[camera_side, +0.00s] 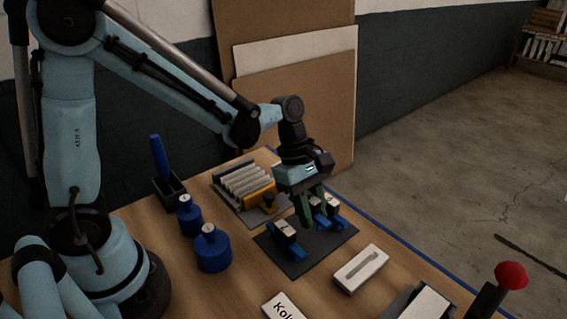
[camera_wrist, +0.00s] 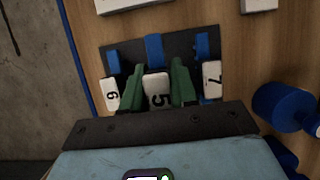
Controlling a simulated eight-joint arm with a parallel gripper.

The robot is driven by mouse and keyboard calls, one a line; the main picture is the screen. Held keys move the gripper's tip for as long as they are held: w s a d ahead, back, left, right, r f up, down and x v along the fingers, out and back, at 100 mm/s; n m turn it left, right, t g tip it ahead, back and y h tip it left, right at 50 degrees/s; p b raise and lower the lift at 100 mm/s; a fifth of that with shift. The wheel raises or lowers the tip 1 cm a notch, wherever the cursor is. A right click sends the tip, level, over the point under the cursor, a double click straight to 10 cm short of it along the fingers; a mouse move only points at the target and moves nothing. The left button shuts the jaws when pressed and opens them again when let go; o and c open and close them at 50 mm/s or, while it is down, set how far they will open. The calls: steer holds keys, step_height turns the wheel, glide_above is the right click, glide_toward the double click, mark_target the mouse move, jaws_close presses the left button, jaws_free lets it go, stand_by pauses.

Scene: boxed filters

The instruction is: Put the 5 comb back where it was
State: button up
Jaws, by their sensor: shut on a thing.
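The comb marked 5 (camera_wrist: 157,90), a white block with a blue part (camera_wrist: 153,47), is between the green fingers of my gripper (camera_wrist: 154,72) in the wrist view. My gripper is shut on it. The comb marked 6 (camera_wrist: 112,96) is to its left and the comb marked 7 (camera_wrist: 212,76) to its right. In the side view my gripper (camera_side: 311,207) points down over the dark mat (camera_side: 299,264) and partly hides the 5 comb. The 7 comb (camera_side: 285,229) is on the mat at left. I cannot tell whether the 5 comb touches the mat.
A grey rack of pale bars (camera_side: 244,181) with a yellow part stands behind left. Blue weights (camera_side: 213,253) and a blue-handled tool (camera_side: 159,158) in a holder stand left. A white box (camera_side: 361,269), a printed card (camera_side: 285,307) and a red knob (camera_side: 511,275) are in front.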

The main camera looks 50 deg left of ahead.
steer(key=shift+w+a+f, duration=0.15)
steer(key=shift+a+f, duration=0.05)
steer(key=shift+f, duration=1.95)
steer(key=shift+f, duration=0.1)
steer(key=o, duration=0.9)
steer(key=shift+o, duration=0.2)
